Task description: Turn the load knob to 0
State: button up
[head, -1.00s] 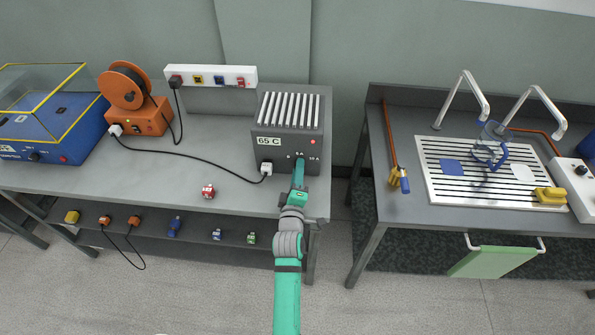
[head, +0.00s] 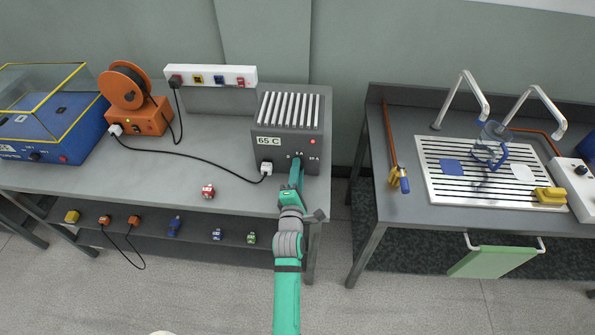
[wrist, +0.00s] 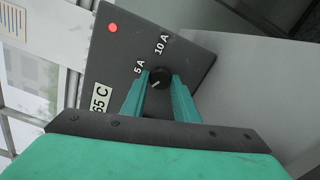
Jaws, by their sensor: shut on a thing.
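The load box (head: 265,143) is a dark grey unit with a ribbed top, standing at the right end of the left bench. Its front carries a 65 C label, a red light and the marks 5 A and 10 A. The black load knob (wrist: 159,76) shows in the wrist view with a pale pointer line slanting down and left in that picture. My gripper (wrist: 160,84) is shut on the knob, one teal finger on each side. In the head view my gripper (head: 297,165) covers the knob. I see no 0 mark.
A black cable (head: 205,158) runs across the bench to a white plug (head: 266,168) left of my gripper. A red plug (head: 208,190) lies on the bench. A white socket strip (head: 210,76) stands behind. A gap separates this bench from the right one.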

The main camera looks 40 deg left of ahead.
jog(key=shift+w, duration=0.1)
jog(key=shift+d, duration=0.15)
jog(key=o, duration=1.1)
jog(key=shift+c, duration=0.2)
jog(key=shift+a, duration=0.2)
jog(key=shift+s+d, duration=0.35)
jog(key=shift+s, duration=0.2)
jog(key=v, duration=0.9)
jog(key=shift+s+d, duration=0.15)
jog(key=shift+s, duration=0.15)
